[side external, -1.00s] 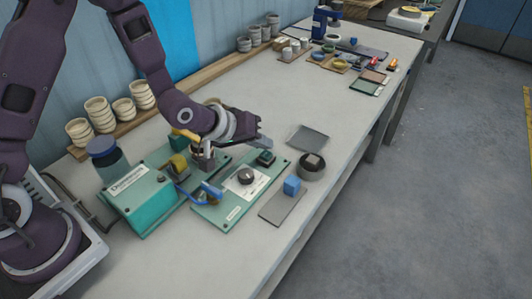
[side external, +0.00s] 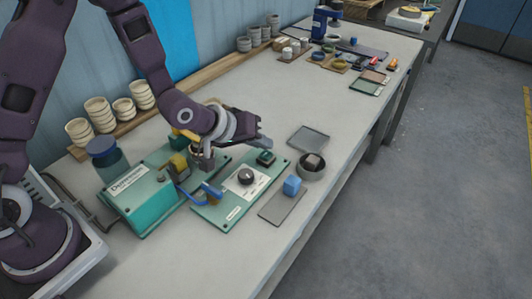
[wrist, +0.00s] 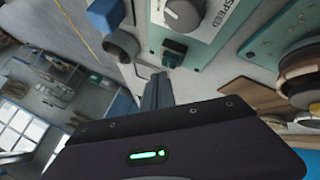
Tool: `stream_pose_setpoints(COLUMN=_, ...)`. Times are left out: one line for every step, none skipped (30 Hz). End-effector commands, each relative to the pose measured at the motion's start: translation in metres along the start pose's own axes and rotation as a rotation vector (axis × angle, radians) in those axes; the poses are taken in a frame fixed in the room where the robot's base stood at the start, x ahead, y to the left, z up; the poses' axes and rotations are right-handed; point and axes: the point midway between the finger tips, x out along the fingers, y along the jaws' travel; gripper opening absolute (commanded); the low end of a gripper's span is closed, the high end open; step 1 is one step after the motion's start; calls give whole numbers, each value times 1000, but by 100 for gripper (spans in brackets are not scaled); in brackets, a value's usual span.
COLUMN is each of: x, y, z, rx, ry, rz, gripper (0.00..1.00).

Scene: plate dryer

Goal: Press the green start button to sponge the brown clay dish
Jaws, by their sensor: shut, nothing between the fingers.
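The green start button (side external: 266,157) appears to be the dark green square block at the far right end of the teal control panel (side external: 222,212), beyond the speed knob (side external: 246,176). In the wrist view the green button (wrist: 173,50) shows just ahead of my fingertips, beside the speed panel. My gripper (side external: 264,142) is shut and empty, held above the panel just behind the button in the side view; its fingers (wrist: 157,85) look apart from the button. A brownish round piece (wrist: 303,78), possibly the clay dish, sits at the right of the wrist view, cut off by the edge.
A grey bowl (side external: 311,170) with a brown block, a blue cube (side external: 292,186) on a grey mat (side external: 278,207) and a dark tile (side external: 308,138) lie near the panel. The teal box (side external: 140,199) and blue jar (side external: 104,153) stand left. The bench middle beyond is clear.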

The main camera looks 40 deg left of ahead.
Motion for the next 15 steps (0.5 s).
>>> stream_pose_setpoints(x=0, y=0, z=0, rx=0, ry=0, rz=0, gripper=0)
stream_pose_setpoints(x=1, y=-1, z=1, rx=0, ry=-1, rz=-1, gripper=0)
stream_pose_setpoints(x=2, y=-2, z=2, rx=0, ry=-1, rz=-1, gripper=0)
stream_pose_setpoints(x=3, y=-2, z=2, rx=0, ry=-1, rz=-1, gripper=0)
stream_pose_setpoints(x=4, y=-3, z=3, rx=0, ry=-1, rz=-1, gripper=0)
stream_pose_setpoints(x=5, y=-4, z=4, rx=0, ry=-1, rz=-1, gripper=0)
stream_pose_setpoints(x=5, y=-4, z=4, rx=0, ry=-1, rz=-1, gripper=0)
stream_pose_setpoints(x=6, y=-4, z=4, rx=0, ry=-1, rz=-1, gripper=0)
stream_pose_setpoints(x=6, y=-5, z=5, rx=0, ry=0, rz=-1, gripper=0)
stream_pose_setpoints(x=6, y=-4, z=4, rx=0, ry=0, rz=0, gripper=0)
stream_pose_setpoints(x=6, y=-4, z=4, rx=0, ry=0, rz=0, gripper=0)
stream_pose_setpoints(x=6, y=-4, z=4, rx=0, ry=0, rz=0, gripper=0)
stream_pose_setpoints(x=6, y=-4, z=4, rx=0, ry=0, rz=0, gripper=0)
stream_pose_setpoints(x=6, y=-4, z=4, rx=0, ry=0, rz=0, gripper=0)
stream_pose_setpoints(x=6, y=-4, z=4, rx=0, ry=0, rz=0, gripper=0)
